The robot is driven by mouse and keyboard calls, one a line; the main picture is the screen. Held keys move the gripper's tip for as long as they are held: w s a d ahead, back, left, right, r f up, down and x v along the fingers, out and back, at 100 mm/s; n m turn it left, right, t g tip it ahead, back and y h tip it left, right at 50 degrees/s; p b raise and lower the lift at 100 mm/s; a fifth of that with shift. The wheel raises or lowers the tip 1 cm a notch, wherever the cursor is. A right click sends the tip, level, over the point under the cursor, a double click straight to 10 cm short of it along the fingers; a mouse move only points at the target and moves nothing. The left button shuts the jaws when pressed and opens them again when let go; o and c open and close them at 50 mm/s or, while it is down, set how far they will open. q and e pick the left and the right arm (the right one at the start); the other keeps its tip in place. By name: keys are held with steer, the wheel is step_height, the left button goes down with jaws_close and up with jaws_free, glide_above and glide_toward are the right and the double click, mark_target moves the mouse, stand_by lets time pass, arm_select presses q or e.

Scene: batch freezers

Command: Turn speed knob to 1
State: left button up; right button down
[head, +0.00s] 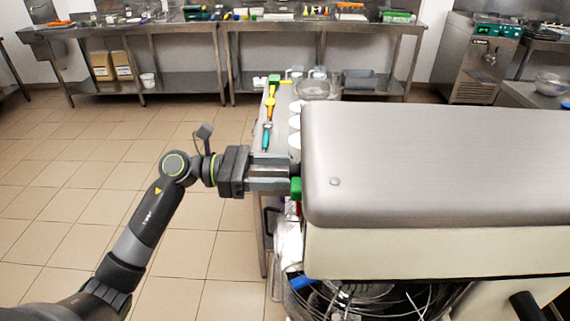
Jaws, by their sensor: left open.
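The machine (430,160) has a rounded steel top and a cream body, and fills the right of the head view. A small green part (296,188) shows at its left side. It may be the speed knob, but I see no markings or number, and its setting cannot be read. My left gripper (285,178) reaches in from the left with its fingertips at the green part. It is open. I cannot tell whether the fingers touch the part or lie around it. The machine's top edge hides part of this area. My right gripper is not in view.
A wire guard (370,298) sits below the machine's head. Steel counters (130,28) line the back wall. The tiled floor (90,150) on the left is clear.

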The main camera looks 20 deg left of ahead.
arm_select(q)
steer(key=shift+x, duration=1)
steer(key=shift+c, duration=0.2)
steer(key=c, duration=0.7)
steer(key=shift+c, duration=0.2)
steer(key=shift+n, duration=0.3)
steer(key=shift+w+a+f+n+p, duration=0.1)
steer(key=shift+n+p, duration=1.9)
steer(key=shift+n, duration=2.35)
steer(key=shift+w+n+p, duration=0.1)
steer(key=shift+n+p, duration=1.9)
steer(key=shift+n, duration=2.35)
